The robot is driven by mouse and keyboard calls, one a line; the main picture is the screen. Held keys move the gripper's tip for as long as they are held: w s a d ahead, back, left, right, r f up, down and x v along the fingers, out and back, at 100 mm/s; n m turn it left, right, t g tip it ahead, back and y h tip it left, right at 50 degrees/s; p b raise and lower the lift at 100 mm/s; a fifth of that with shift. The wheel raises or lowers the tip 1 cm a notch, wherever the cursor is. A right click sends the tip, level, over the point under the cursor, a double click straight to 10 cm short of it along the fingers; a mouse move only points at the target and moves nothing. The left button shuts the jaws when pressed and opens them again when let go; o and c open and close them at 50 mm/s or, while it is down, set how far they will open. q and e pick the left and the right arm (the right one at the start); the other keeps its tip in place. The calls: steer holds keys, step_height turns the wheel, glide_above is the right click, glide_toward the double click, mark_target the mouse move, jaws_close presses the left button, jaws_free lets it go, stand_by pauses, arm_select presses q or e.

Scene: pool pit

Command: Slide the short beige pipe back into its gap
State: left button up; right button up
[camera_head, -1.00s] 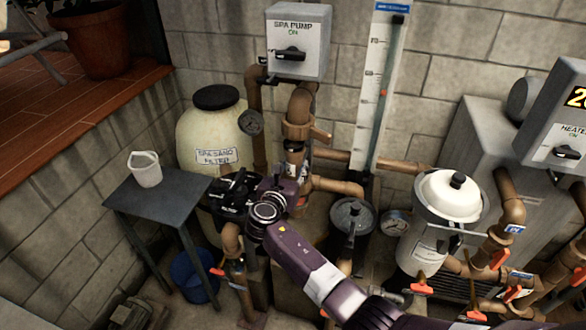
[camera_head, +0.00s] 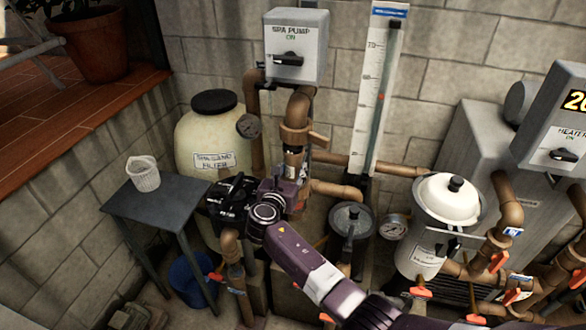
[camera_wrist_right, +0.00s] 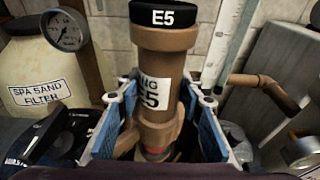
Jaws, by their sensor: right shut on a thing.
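In the right wrist view, a short brown-beige pipe piece (camera_wrist_right: 165,62) stands upright, with a white label ending in "E5" and a black band marked "E5" at its top. My right gripper (camera_wrist_right: 157,100) has its blue-padded fingers on both sides of it and is shut on it. In the head view, my right gripper (camera_head: 284,184) is at the brown pipework below the spa pump box, beside a black valve (camera_head: 232,196). Its fingers are mostly hidden there. The pipe's lower end and any gap are hard to make out. My left gripper is not in view.
A sand filter tank (camera_head: 205,130) and a pressure gauge (camera_wrist_right: 64,30) are close on the left. A white flow gauge board (camera_head: 373,95) and a lidded canister (camera_head: 445,200) stand to the right.

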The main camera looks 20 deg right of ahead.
steer(key=shift+r, duration=0.1)
steer(key=shift+w+d, duration=0.2)
steer(key=shift+w, duration=0.1)
stand_by(0.5)
steer(key=shift+w+d, duration=0.2)
steer(key=shift+w, duration=0.1)
steer(key=shift+w+d+b, duration=0.25)
steer(key=shift+w+b, duration=0.1)
steer(key=shift+r, duration=0.15)
steer(key=shift+w+d+r, duration=0.1)
steer(key=shift+w+d, duration=0.1)
steer(key=shift+d, duration=0.1)
steer(key=shift+c, duration=0.6)
steer(key=shift+o, duration=0.2)
steer(key=shift+w+d, duration=0.1)
steer(key=shift+c, duration=1.3)
steer(key=shift+d+f+b, duration=0.25)
steer(key=shift+f+b, duration=0.15)
jaws_close()
